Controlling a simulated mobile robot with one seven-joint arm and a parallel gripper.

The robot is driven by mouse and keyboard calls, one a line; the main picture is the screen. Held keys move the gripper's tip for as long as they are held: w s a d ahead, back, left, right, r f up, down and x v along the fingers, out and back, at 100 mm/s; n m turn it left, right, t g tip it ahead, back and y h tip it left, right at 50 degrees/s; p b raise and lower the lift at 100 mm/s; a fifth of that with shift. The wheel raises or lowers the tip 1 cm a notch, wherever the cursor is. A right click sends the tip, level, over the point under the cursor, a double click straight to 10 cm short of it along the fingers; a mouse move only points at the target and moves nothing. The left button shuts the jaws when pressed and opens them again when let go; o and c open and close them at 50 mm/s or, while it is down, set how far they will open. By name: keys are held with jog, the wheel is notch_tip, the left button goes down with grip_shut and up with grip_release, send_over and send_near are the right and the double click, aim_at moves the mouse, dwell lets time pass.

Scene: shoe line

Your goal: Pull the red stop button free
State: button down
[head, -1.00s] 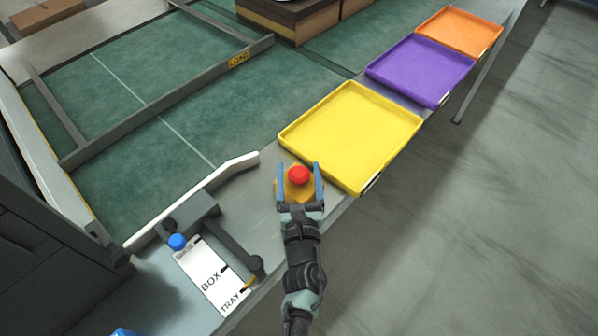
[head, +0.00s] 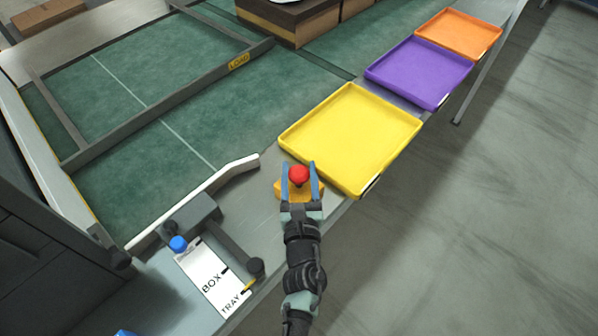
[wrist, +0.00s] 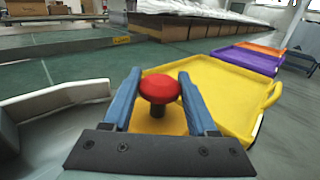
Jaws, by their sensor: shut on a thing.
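The red stop button (head: 299,174) is a round mushroom head on a dark stem, above a yellow base (head: 284,190) at the table's near edge. My gripper (head: 300,170) has its two blue fingers on either side of the button. In the wrist view the red button (wrist: 160,87) sits between the blue fingers of my gripper (wrist: 158,90), with the dark stem showing below the head. The fingers are shut on it. Part of the yellow base is hidden behind my gripper.
A yellow tray (head: 318,171) lies just beyond the button, with purple (head: 437,102) and orange (head: 456,52) trays farther back. At left are a white guide bar (head: 190,205) and a lever (head: 238,249) by a BOX/TRAY label (head: 203,273). The floor at right is clear.

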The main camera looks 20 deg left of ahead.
jog(key=shift+r, duration=0.2)
jog(key=shift+c, duration=0.9)
grip_release()
jog(key=v, duration=1.3)
